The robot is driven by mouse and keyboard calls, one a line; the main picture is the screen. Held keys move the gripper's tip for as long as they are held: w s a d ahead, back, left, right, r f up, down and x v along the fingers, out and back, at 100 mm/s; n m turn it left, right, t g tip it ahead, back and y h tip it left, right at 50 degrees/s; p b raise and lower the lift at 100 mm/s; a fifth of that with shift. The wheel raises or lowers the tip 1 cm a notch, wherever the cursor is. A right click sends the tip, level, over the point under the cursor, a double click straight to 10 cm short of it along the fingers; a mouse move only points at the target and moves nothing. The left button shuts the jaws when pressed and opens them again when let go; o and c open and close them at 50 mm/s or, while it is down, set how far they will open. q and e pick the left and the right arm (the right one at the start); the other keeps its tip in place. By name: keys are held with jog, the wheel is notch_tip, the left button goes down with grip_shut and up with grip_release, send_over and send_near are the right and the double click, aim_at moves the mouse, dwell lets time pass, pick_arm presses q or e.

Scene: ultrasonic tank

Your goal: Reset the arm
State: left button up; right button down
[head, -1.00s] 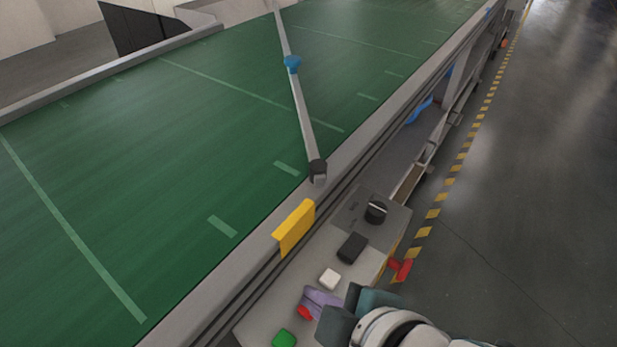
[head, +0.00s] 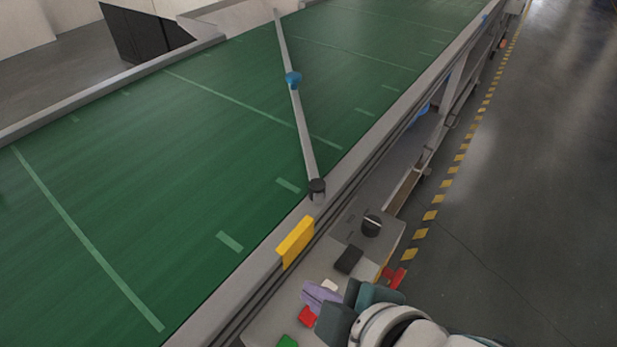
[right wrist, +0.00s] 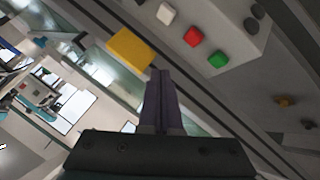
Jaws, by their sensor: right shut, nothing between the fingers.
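My right gripper (head: 322,296) is at the bottom of the head view, beside the grey control panel (head: 327,258). Its purple fingers are shut with nothing between them, and they also show in the right wrist view (right wrist: 162,90). In the head view they cover part of the white button (head: 329,285) and sit next to the red button (head: 307,317). A green button (head: 287,341) is at the lower picture edge. A black block (head: 348,259) and a black rotary knob (head: 372,225) are farther along the panel. My left gripper is not in view.
A green conveyor belt (head: 150,180) fills the left, with a slanted bar (head: 301,125) carrying a blue piece across it. A yellow plate (head: 296,241) stands on the belt's edge rail. A red handle (head: 396,278) juts from the panel's side. The floor at the right is clear.

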dwell(0.4)
jog(key=s+d+r+m+g+h, duration=0.2)
jog(key=s+d+r+m+h, duration=0.1)
jog(key=s+d+r+m, duration=0.5)
jog(key=s+d+r+m+g+h, duration=0.25)
jog(key=s+d+m, duration=0.3)
jog(key=d, duration=0.35)
notch_tip(320, 180, up, 34)
jog(key=p, duration=3.3)
jog(key=shift+w+d+f+m+t, duration=0.15)
jog(key=shift+w+m+t, duration=0.2)
jog(key=shift+w, duration=0.1)
